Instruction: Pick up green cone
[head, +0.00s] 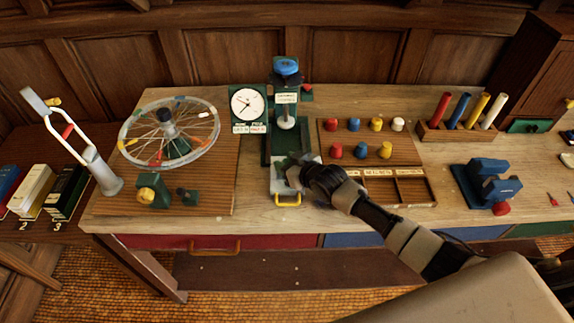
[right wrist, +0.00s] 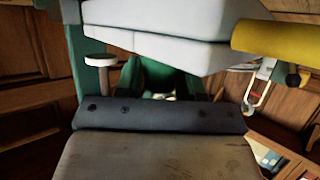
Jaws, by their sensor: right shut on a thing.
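No green cone can be clearly made out in the head view. My right gripper (head: 292,172) is lowered at the pale grey plate (head: 309,160) with the yellow handle (head: 287,204), in front of the green press. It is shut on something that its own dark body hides. In the right wrist view a dark finger bar (right wrist: 160,115) lies below a pale grey block (right wrist: 175,40) and a yellow bar (right wrist: 275,40). A dark green shape (right wrist: 168,78) shows between them; I cannot tell whether it is the cone. My left gripper is in neither view.
A wooden board (head: 400,152) holds red, yellow, white and blue pegs right of the gripper, behind an open sectioned tray (head: 413,190). A spoked wheel (head: 195,150) stands at the left. A blue vise (head: 487,185) and a rack of coloured tubes (head: 455,133) are at the right.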

